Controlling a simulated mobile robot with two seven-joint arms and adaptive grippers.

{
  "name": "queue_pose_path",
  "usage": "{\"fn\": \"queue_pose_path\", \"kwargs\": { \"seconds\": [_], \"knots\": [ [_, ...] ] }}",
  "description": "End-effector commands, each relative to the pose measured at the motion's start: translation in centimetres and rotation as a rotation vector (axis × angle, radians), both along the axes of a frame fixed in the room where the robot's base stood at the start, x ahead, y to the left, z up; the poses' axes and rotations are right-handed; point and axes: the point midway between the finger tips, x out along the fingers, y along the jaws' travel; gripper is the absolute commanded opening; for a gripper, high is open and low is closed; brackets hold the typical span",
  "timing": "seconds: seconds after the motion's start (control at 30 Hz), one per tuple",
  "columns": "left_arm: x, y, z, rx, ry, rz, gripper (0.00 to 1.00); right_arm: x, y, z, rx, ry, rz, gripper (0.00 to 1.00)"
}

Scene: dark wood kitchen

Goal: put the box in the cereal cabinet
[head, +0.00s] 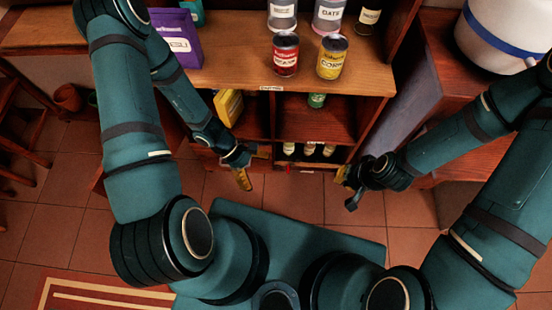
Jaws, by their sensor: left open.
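A purple box (174,38) with a pale label stands on the wooden counter at the upper left, partly behind my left arm. A yellow box (228,105) stands in the left compartment of the open cabinet (318,119) below the counter. I cannot tell which of the two is the task's box. My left gripper (246,174) is open and appears empty, in front of the cabinet's lower left part. My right gripper (347,188) looks open and empty, in front of the cabinet's lower right. A small label (271,88) on the shelf edge is too small to read.
A red can (285,55), a yellow can (331,58) and several jars stand on the counter. A green can (316,100) and small bottles (308,149) are inside the cabinet. A white container (500,35) stands at right. Tiled floor is clear between my grippers.

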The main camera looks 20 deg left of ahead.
Motion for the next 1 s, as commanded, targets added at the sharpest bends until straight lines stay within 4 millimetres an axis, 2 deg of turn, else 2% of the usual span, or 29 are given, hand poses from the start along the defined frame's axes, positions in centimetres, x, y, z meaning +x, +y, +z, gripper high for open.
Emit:
{"fn": "queue_pose_path", "kwargs": {
  "seconds": [0.07, 0.17, 0.3, 0.4, 0.6, 1.0],
  "knots": [
    [-1.1, -0.5, 0.5, 0.087, -0.089, -0.229, 0.86, 0.0, 0.0, 0.0, 0.000, 0.000, 0.000, 0.00],
    [-1.3, -0.7, 1.0, 0.190, -0.245, -0.491, 0.86, 0.0, 0.0, 0.0, 0.000, 0.000, 0.000, 0.00],
    [0.3, -1.9, 2.3, 0.290, -0.510, -0.782, 0.86, 0.0, 0.0, 0.0, 0.000, 0.000, 0.000, 0.00],
    [1.6, -3.4, 3.4, 0.323, -0.683, -0.915, 0.86, 0.0, 0.0, 0.0, 0.000, 0.000, 0.000, 0.00],
    [2.9, -5.3, 4.9, 0.336, -0.867, -1.026, 0.86, 0.0, 0.0, 0.0, 0.000, 0.000, 0.000, 0.00],
    [3.0, -5.5, 5.0, 0.336, -0.881, -1.034, 0.86, 0.0, 0.0, 0.0, 0.000, 0.000, 0.000, 0.00]
  ]
}}
